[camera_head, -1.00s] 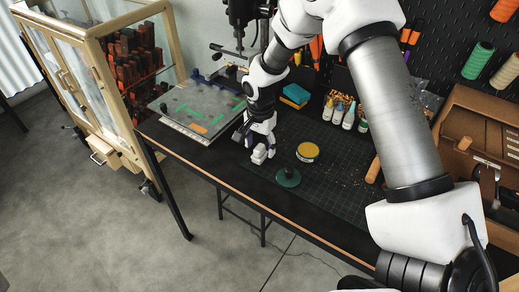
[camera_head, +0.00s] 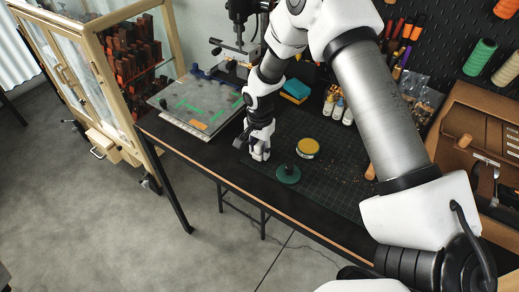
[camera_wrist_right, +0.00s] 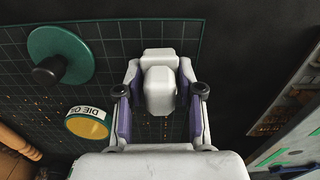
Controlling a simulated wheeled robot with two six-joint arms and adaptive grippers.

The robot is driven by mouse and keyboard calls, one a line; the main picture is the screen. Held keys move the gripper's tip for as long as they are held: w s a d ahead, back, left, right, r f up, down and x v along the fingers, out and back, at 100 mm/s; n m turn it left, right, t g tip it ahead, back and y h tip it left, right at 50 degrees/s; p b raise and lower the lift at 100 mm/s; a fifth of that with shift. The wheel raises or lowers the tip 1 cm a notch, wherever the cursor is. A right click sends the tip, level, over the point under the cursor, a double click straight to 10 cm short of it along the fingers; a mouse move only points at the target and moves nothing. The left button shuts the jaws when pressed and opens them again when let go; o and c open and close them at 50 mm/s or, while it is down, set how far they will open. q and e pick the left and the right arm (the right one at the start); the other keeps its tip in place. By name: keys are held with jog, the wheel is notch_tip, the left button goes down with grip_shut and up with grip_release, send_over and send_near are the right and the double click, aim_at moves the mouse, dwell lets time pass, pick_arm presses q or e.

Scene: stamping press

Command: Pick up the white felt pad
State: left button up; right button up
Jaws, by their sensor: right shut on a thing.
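The white felt pad (camera_wrist_right: 161,92) is a pale, rounded block with a wider end, seen in the right wrist view between two fingers. My right gripper (camera_head: 260,153) is low over the near-left part of the cutting mat in the head view. Its fingers are shut on the pad, one on each side. In the head view the pad is mostly hidden by the fingers, and I cannot tell whether it touches the mat. My left gripper is in neither view.
A green disc with a dark knob (camera_head: 288,174) and a yellow-topped die oil tin (camera_head: 308,147) stand close by on the cutting mat (camera_head: 325,195). A grey plate with green strips (camera_head: 188,101) lies to the left. A brown wooden chest (camera_head: 480,135) stands at the right.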

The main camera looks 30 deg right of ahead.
jog(key=shift+w+d+r+b, duration=0.1)
jog(key=shift+w+r+b, duration=0.1)
jog(key=shift+r+b, duration=0.15)
notch_tip(320, 180, up, 2)
jog(key=shift+r+b, duration=0.1)
jog(key=shift+b, duration=0.35)
jog(key=s+a+r+b, duration=0.1)
jog(key=s+a+b, duration=0.3)
jog(key=s+a, duration=0.7)
jog(key=shift+s+r, duration=0.35)
jog(key=shift+o, duration=1.3)
jog(key=shift+a, duration=0.1)
jog(key=shift+c, duration=0.5)
